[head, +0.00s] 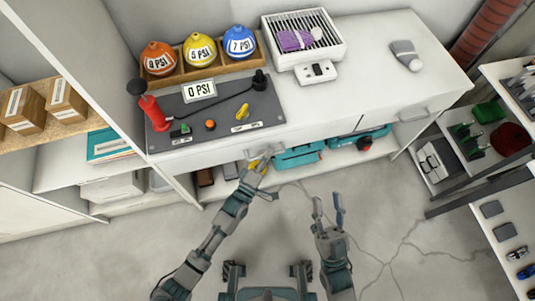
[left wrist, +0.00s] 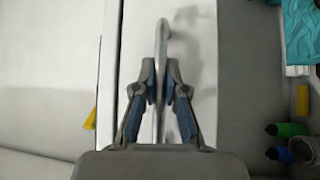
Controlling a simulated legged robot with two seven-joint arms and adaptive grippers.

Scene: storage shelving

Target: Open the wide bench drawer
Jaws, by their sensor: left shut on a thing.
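The wide bench drawer (head: 312,136) is the long white front under the left and middle of the bench top. In the head view it looks closed or nearly so; I cannot tell if there is a small gap. My left gripper (head: 260,162) is at this front and hides most of its handle. In the left wrist view, the left gripper (left wrist: 160,75) is shut on the grey curved drawer handle (left wrist: 164,30), with one finger on each side. My right gripper (head: 328,204) is open and empty above the floor, apart from the bench.
On the bench stand a dark pressure panel (head: 228,118), three coloured gauge balls and a white rack (head: 303,38). A narrower drawer (head: 408,118) is to the right. Teal cases (head: 298,156) sit on the shelf below. A dark-framed shelf (head: 480,182) stands at right; the floor between is clear.

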